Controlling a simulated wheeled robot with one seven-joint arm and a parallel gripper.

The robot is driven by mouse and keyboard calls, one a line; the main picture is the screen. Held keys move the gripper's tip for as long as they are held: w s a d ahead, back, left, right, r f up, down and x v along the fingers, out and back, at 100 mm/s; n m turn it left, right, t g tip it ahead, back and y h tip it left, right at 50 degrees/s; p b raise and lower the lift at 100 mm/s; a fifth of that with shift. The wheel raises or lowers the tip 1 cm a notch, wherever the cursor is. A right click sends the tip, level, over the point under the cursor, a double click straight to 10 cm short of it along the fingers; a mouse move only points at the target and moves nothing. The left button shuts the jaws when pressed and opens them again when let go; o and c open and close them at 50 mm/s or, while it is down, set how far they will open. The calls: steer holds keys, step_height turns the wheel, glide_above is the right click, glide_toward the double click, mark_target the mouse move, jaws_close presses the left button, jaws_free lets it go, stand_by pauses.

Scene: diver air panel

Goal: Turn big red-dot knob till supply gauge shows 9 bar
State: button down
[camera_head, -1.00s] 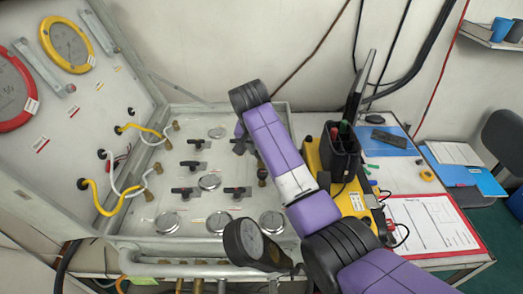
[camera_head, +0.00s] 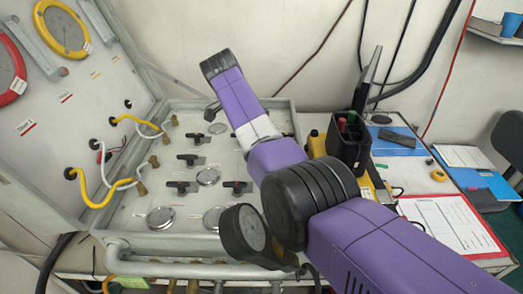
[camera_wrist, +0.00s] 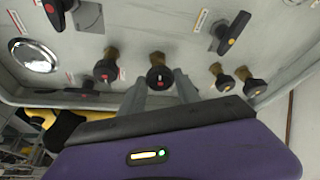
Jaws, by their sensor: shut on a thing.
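In the wrist view a black round knob with a red dot (camera_wrist: 158,78) sits on a brass stem. My gripper (camera_wrist: 160,88) has one finger on each side of it and is shut on it. A smaller-looking black knob with a red dot (camera_wrist: 107,70) stands just left, apart from my fingers. A black gauge (camera_head: 245,232) stands at the panel's front edge in the head view. A red-rimmed gauge (camera_head: 22,82) and a yellow-rimmed gauge (camera_head: 85,48) are on the raised lid. I cannot tell which is the supply gauge, nor read a needle.
Two yellow-dot knobs (camera_wrist: 238,84) stand close to the right of my fingers. Black T-handles (camera_head: 187,158) and round metal dials (camera_head: 208,177) cover the panel.

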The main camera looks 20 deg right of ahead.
steer(key=shift+f+m+b, duration=0.1)
steer(key=shift+m+b, duration=0.4)
steer(key=shift+b, duration=0.15)
steer(key=shift+w+m+g, duration=0.1)
steer(key=shift+m+g, duration=0.2)
steer(key=c, duration=0.9)
jaws_free()
steer(key=shift+b+v, duration=0.8)
steer(key=shift+v, duration=3.2)
